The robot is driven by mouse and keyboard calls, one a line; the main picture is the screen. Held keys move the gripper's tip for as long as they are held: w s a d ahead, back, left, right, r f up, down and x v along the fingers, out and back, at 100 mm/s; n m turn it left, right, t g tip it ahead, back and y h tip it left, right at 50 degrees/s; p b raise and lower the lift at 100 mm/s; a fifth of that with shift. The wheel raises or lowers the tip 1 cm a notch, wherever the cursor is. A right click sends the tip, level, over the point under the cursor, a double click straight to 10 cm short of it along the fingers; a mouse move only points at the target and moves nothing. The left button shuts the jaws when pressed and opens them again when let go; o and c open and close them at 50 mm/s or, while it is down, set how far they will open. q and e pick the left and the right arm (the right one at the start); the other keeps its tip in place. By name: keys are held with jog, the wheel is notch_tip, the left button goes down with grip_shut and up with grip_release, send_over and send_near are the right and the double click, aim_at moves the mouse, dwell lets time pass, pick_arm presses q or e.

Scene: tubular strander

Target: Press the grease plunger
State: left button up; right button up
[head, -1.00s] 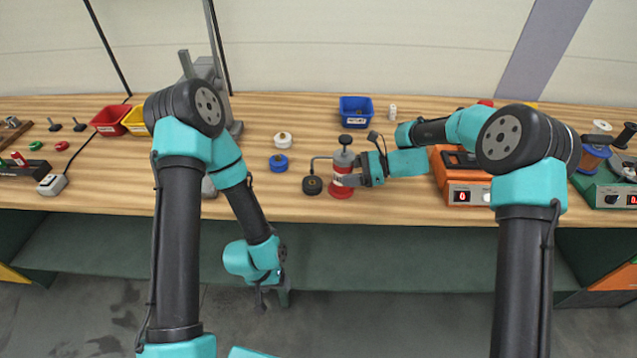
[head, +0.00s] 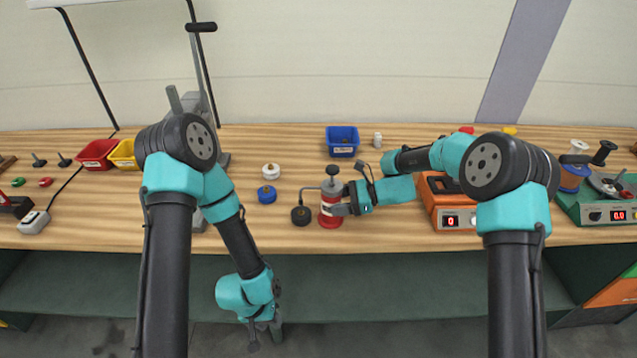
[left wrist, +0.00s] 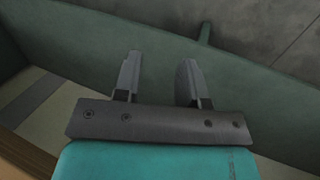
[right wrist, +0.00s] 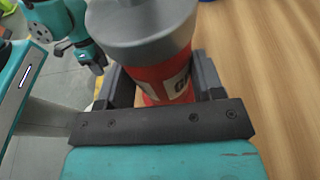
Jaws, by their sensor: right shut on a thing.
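The grease pump (head: 330,212) stands upright on the bench near its front edge, with a red body, a white label and a grey cap. Its plunger, with a dark knob (head: 333,170), sticks up from the top. My right gripper (head: 342,204) is shut on the pump's red body from the right side. In the right wrist view the red body (right wrist: 166,78) sits between the two fingers under the grey cap. My left gripper (head: 264,336) is open and empty, hanging low in front of the bench. Its spread fingers show in the left wrist view (left wrist: 158,80).
A black round nozzle end (head: 300,216) on a bent tube sits left of the pump. A blue knob (head: 267,194) and a white knob (head: 271,171) stand further left. A blue bin (head: 342,142) is behind; an orange device (head: 448,208) is to the right.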

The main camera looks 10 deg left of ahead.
pick_arm(q)
jog(key=s+d+r+g, duration=0.1)
jog(key=d, duration=0.1)
jog(key=s+d+r+g, duration=0.1)
jog(key=d, duration=0.1)
jog(key=s+d+r+g, duration=0.1)
jog(key=s+d+g, duration=0.1)
jog(key=shift+d+r+m+y, duration=0.3)
jog(key=shift+d+r, duration=0.05)
jog(key=shift+d, duration=0.05)
grip_shut()
jog(key=s+d+r+g+y, duration=0.2)
jog(key=d+r+g, duration=0.1)
jog(key=r, duration=0.2)
jog(key=w+a+r+m, duration=0.2)
jog(key=w+r+m, duration=0.6)
jog(key=w+r, duration=1.65)
jog(key=w+d+r+m+t, duration=0.2)
jog(key=w+r+m+t, duration=0.1)
jog(key=r, duration=0.6)
jog(key=w+d+r+m+t+y, duration=0.1)
jog(key=w+d+r+m+t, duration=0.2)
jog(key=w+r+m, duration=0.3)
notch_tip(320, 180, up, 5)
jog(key=shift+f+t, duration=0.2)
jog(key=shift+t, duration=0.1)
jog(key=shift+s, duration=0.1)
